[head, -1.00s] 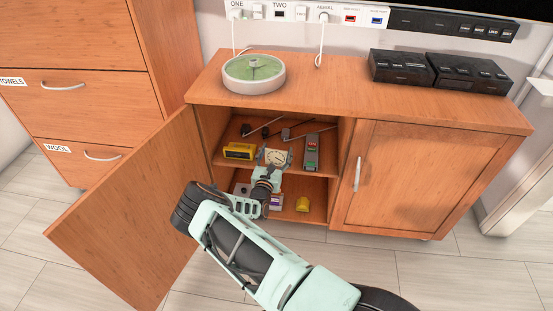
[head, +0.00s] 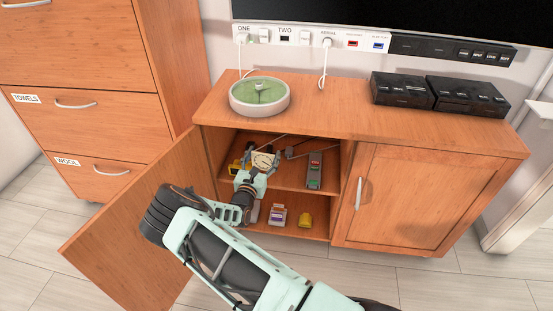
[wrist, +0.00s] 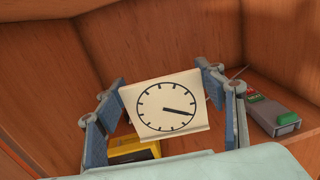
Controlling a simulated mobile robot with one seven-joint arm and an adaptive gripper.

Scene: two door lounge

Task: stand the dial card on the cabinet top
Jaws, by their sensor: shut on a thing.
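The dial card (head: 264,160) is a cream card with a black clock-like dial. In the wrist view the dial card (wrist: 166,103) sits slightly tilted between the two blue-padded fingers of my gripper (wrist: 165,105). My gripper (head: 262,165) is shut on it, inside the open left compartment of the cabinet, in front of the upper shelf. The cabinet top (head: 330,108) is a wooden surface above and behind my gripper. I cannot tell whether the card touches the shelf.
A round green-topped dish (head: 259,95) and black boxes (head: 436,92) stand on the top, with bare wood between. The open door (head: 140,235) is left of my arm. A grey device (head: 314,170) and yellow box (wrist: 130,150) share the shelf. Small items lie below.

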